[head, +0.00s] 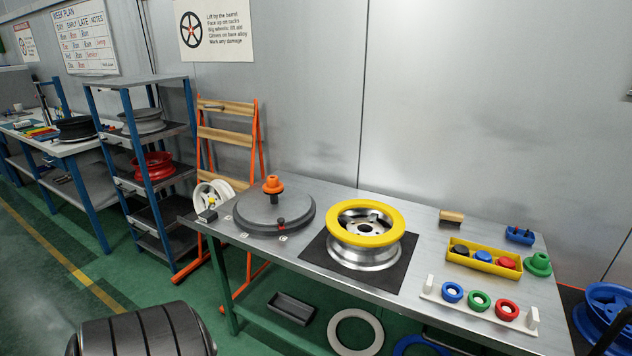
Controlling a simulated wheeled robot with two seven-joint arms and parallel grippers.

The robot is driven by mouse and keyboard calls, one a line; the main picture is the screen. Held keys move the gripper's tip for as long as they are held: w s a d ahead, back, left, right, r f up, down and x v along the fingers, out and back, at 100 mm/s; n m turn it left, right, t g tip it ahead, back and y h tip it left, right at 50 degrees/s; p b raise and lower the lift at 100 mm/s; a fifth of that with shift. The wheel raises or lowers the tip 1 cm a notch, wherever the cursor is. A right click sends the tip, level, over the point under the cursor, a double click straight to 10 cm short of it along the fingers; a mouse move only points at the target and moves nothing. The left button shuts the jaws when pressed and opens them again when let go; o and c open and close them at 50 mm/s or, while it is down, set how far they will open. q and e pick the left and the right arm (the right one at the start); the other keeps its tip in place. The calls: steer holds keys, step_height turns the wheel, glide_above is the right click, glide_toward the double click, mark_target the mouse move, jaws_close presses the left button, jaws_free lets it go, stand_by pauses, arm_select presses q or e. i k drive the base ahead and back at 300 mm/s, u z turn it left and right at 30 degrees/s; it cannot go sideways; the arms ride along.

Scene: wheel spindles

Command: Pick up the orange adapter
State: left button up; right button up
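The orange adapter (273,185) sits upright on the dark spindle at the centre of a round grey turntable-like base (244,213), on the left part of the metal workbench (428,262). It looks like a flanged knob, wider at the bottom. Nothing touches it from the sides or above.
A silver wheel with a yellow ring (366,236) lies right of the base on a black mat (312,252). A yellow tray (484,261) of coloured caps, a white rack (478,309) of rings and a green adapter (538,264) stand farther right. A blue shelf (150,160) stands left.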

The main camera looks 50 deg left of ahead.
mark_target(273, 184)
steer(key=u, duration=0.1)
steer(key=i, duration=0.8)
steer(key=u, duration=0.8)
steer(key=i, duration=0.4)
steer(key=u, duration=0.4)
